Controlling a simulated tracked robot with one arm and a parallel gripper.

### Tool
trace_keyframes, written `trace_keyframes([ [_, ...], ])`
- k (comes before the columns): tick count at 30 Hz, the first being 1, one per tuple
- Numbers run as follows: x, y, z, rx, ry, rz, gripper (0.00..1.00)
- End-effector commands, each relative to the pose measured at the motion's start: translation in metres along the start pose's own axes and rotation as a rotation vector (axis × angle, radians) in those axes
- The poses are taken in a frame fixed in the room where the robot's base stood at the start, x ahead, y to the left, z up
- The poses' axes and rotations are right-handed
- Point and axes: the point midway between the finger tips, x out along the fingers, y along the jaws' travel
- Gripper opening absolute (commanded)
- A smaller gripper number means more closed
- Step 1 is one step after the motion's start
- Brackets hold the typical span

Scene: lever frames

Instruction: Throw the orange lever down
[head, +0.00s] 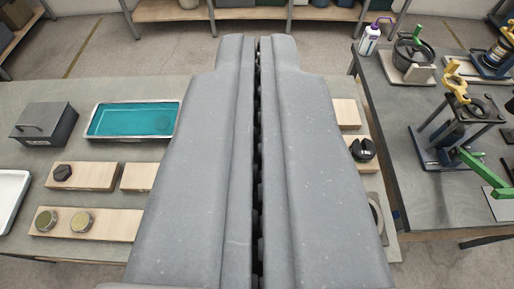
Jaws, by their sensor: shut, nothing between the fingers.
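My gripper (258,40) fills the middle of the head view as two long grey fingers, side by side with only a narrow dark gap; it is shut and empty. It lies over the left table, apart from the lever frames at the right. No clearly orange lever shows. A yellow to amber lever (455,80) stands up on a dark frame on the right table. A second yellow lever (508,32) is partly cut off at the top right edge. A green lever (484,170) slopes down to the right on a nearer frame, and a small green one (417,34) stands farther back.
The left table (100,90) bears a grey box (44,124), a teal tray (134,120) and wooden blocks (85,176). A gap separates the tables. My fingers hide the middle.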

Motion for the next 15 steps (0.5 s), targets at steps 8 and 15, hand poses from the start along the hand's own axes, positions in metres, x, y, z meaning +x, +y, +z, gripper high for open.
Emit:
trace_keyframes([
  [8, 0.086, -0.006, 0.062, -0.011, -0.159, -0.007, 0.00],
  [15, 0.182, -0.005, 0.174, -0.010, -0.379, -0.008, 0.00],
])
